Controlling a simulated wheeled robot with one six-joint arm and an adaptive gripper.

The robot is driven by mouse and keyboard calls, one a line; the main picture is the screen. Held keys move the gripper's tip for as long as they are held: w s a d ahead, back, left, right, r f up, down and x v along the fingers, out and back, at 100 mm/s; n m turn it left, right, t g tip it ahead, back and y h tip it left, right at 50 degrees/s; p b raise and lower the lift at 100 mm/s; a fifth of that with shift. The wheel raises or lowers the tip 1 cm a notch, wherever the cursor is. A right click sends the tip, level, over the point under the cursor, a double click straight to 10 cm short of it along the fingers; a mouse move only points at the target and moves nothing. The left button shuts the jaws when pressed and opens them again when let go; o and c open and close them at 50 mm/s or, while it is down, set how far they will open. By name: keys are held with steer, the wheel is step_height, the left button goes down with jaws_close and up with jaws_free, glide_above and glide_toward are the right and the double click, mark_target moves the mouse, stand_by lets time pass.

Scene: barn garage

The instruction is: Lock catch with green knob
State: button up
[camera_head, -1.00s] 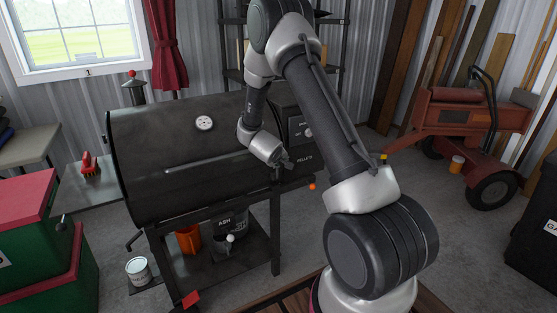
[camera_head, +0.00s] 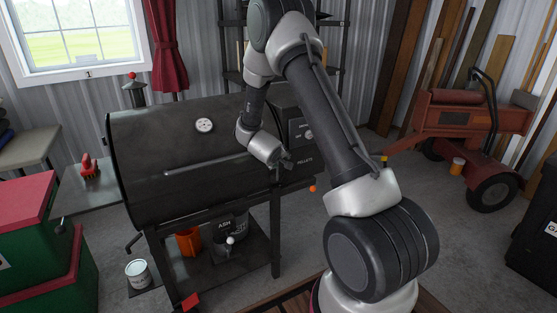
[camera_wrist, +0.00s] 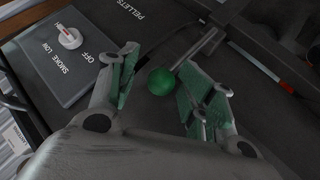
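The green knob (camera_wrist: 161,82) is a small ball at the end of a metal rod (camera_wrist: 200,48) in the wrist view. The rod runs up and right toward a dark edge of the smoker. My gripper (camera_wrist: 168,92) is open, with one green-padded finger on each side of the knob. The knob lies between the fingers, nearer their tips, with a gap visible on both sides. In the head view my gripper (camera_head: 287,162) is at the right end of the black smoker (camera_head: 160,165). The green knob cannot be made out there.
A control panel with a white dial (camera_wrist: 69,37) is left of the fingers. An orange knob (camera_head: 312,188) sticks out at the smoker's right front. A dark shelf with an ash bucket (camera_head: 222,226) is below. Open floor lies to the right, before the red trailer (camera_head: 462,113).

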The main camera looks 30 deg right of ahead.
steer(key=v, duration=1.1)
steer(key=s+a+f+m+g+y, duration=0.1)
steer(key=s+a+f+g+y, duration=0.15)
steer(key=a+f+y, duration=0.45)
steer(key=s+a+r+y, duration=0.1)
steer(key=s+a+r, duration=0.4)
steer(key=s, duration=0.1)
steer(key=s+d+r+g, duration=0.1)
steer(key=s+d+r, duration=0.3)
steer(key=s+r, duration=0.7)
steer(key=s+d+r+h, duration=0.1)
steer(key=s+d+r, duration=0.3)
steer(key=s+r, duration=0.7)
steer(key=s, duration=0.4)
steer(key=shift+s+d+g, duration=0.2)
steer(key=shift+s+g, duration=0.1)
steer(key=shift+g, duration=0.05)
